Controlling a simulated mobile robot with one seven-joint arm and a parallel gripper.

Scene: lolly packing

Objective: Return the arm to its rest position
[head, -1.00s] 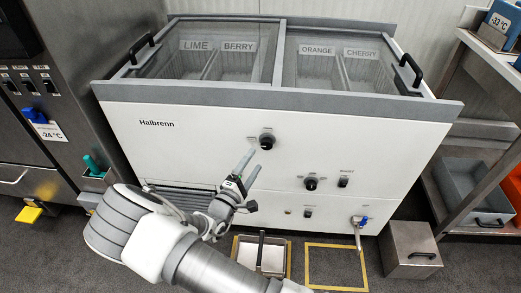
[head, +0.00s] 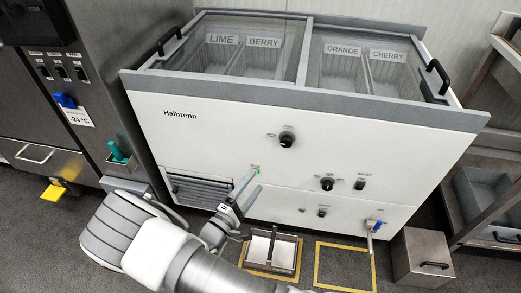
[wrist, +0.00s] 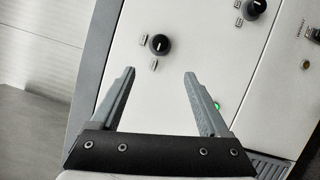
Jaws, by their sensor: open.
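My gripper (head: 247,188) is in front of the lower front panel of the white Halbrenn freezer (head: 205,135). In the wrist view my gripper (wrist: 158,75) is open, its two grey fingers apart with nothing between them. A black knob (wrist: 159,44) on the panel shows beyond the fingertips. A green light (wrist: 217,106) shows beside the right finger. My arm comes up from the bottom of the head view, bent at the elbow at lower left. I cannot tell the exact gap between fingers and panel.
A steel pan (head: 284,250) sits within a yellow floor frame; an empty yellow frame (head: 318,283) lies beside it. A steel box (head: 408,257) stands at right near the shelving (head: 467,235). A steel cabinet (head: 108,75) stands at left. The freezer's lids are closed over labelled bins.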

